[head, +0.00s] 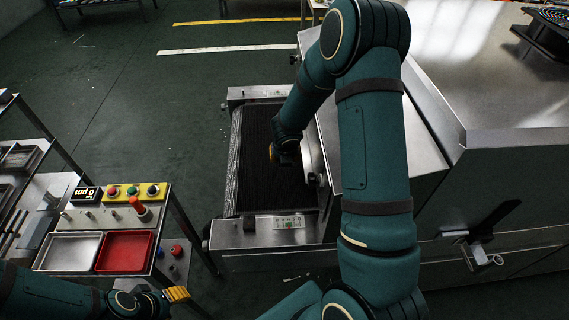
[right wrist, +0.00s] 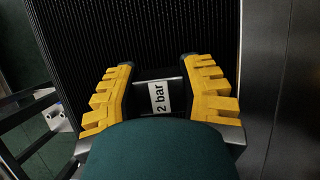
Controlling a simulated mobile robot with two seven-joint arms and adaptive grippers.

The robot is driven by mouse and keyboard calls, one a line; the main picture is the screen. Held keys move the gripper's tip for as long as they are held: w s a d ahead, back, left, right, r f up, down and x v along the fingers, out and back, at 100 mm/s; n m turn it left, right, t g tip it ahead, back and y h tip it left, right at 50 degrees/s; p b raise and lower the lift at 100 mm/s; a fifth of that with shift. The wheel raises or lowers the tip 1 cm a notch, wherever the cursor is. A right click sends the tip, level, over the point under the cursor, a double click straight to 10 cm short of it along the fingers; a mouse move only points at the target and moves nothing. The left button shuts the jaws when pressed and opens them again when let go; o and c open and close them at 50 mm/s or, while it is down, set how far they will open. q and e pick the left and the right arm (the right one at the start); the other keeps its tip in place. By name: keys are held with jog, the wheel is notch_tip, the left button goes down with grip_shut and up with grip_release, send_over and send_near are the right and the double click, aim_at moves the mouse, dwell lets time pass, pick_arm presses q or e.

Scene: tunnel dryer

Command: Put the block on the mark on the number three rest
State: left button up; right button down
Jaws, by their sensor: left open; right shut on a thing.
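My right gripper (right wrist: 160,92) is shut on a dark block (right wrist: 143,88) with a white label reading "2 bar". It is above the black ribbed belt in the right wrist view. In the head view my right arm hides most of this gripper; a bit of yellow finger (head: 273,153) shows over the belt, and the block is hidden. My left gripper (head: 170,295) is open and empty at the lower left, in front of the tray bench. I cannot make out a rest numbered three or its mark.
The belt (head: 252,180) runs beside a steel housing (head: 480,90). Its near end plate (head: 232,236) has a small dark piece (head: 249,225) and a marked strip (head: 289,222). A bench at left has a red tray (head: 125,252), a grey tray (head: 70,250) and a button box (head: 133,191).

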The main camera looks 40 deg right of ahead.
notch_tip(320, 180, down, 3)
jog(key=shift+r+b, duration=0.2)
jog(key=shift+b, duration=0.4)
jog(key=shift+r, duration=0.1)
jog(key=c, duration=0.9)
grip_release()
jog(key=shift+f, duration=0.2)
jog(key=o, duration=0.3)
jog(key=shift+r, duration=0.1)
